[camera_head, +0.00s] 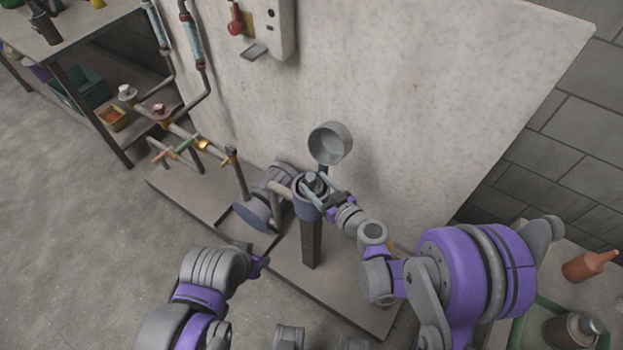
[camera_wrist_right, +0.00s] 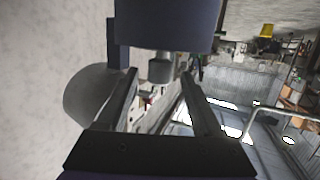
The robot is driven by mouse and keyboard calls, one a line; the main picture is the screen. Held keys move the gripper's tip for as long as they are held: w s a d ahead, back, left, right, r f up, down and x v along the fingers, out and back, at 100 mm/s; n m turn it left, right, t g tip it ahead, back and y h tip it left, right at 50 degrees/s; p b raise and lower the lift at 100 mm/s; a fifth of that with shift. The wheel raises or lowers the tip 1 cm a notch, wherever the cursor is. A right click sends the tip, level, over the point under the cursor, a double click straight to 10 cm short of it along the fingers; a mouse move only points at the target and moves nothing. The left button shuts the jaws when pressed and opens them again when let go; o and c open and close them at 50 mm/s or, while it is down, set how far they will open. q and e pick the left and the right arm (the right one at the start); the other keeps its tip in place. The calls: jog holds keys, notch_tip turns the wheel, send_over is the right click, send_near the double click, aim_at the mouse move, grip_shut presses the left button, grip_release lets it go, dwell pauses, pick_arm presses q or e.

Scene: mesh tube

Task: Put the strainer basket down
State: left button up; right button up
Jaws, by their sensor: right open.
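A grey piece that looks like the top of the strainer basket (camera_head: 312,180) stands up out of the dark blue round housing (camera_head: 308,211) on a post. My right gripper (camera_head: 315,190) is open at the housing's mouth, its fingers apart on either side of that piece. In the right wrist view, the grey piece (camera_wrist_right: 160,71) sticks out of the dark blue housing (camera_wrist_right: 165,22), between and beyond the fingers (camera_wrist_right: 158,88). The basket's lower part is hidden. My left arm is at the lower left; its fingers cannot be made out.
A round grey cup-shaped lid (camera_head: 330,143) stands open behind the housing, close to my right gripper. Thin pipes with valves (camera_head: 185,148) stand further left. A bench with bottles (camera_head: 590,264) is at the right.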

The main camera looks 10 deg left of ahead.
jog(key=v, duration=0.9)
jog(key=shift+s+d+r, duration=0.15)
jog(key=s+d+r+m+g+h, duration=0.2)
jog(key=s+d+m+g+h, duration=0.4)
jog(key=s+d, duration=1.2)
jog(key=d+m+h, duration=0.1)
jog(key=m+h, duration=0.2)
jog(key=h, duration=0.2)
jog(key=shift+r, duration=0.25)
jog(key=shift+d, duration=0.1)
